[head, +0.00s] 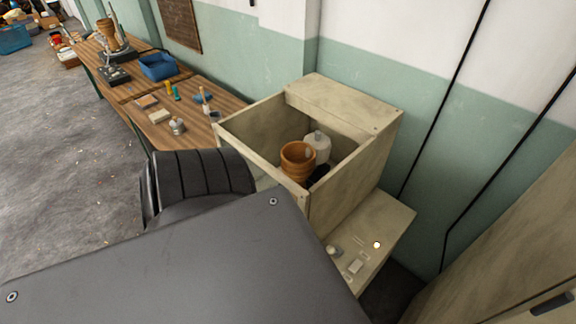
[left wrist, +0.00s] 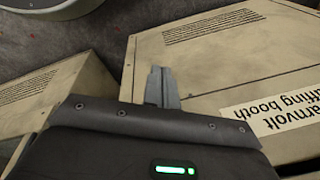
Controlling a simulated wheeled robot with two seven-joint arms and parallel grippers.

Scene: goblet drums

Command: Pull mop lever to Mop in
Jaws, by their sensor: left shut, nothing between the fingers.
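A beige booth (head: 345,195) with an open top stands at centre in the head view. A low ledge (head: 385,225) on its right side carries a round white spot (head: 376,245), a small knob (head: 333,250) and a small pale plate (head: 356,266). I cannot tell which part, if any, is the mop lever. In the left wrist view my left gripper (left wrist: 161,72) is shut and empty, its grey fingers in front of a beige panel (left wrist: 205,70); I cannot tell whether they touch it. My right gripper is in neither view.
The booth holds a brown goblet-shaped vessel (head: 298,158) and a white container (head: 318,143). A wooden bench (head: 215,92) with a blue bin (head: 158,66) runs along the green-and-white wall. A white label (left wrist: 275,115) is upside down. Open floor (head: 60,150) lies left.

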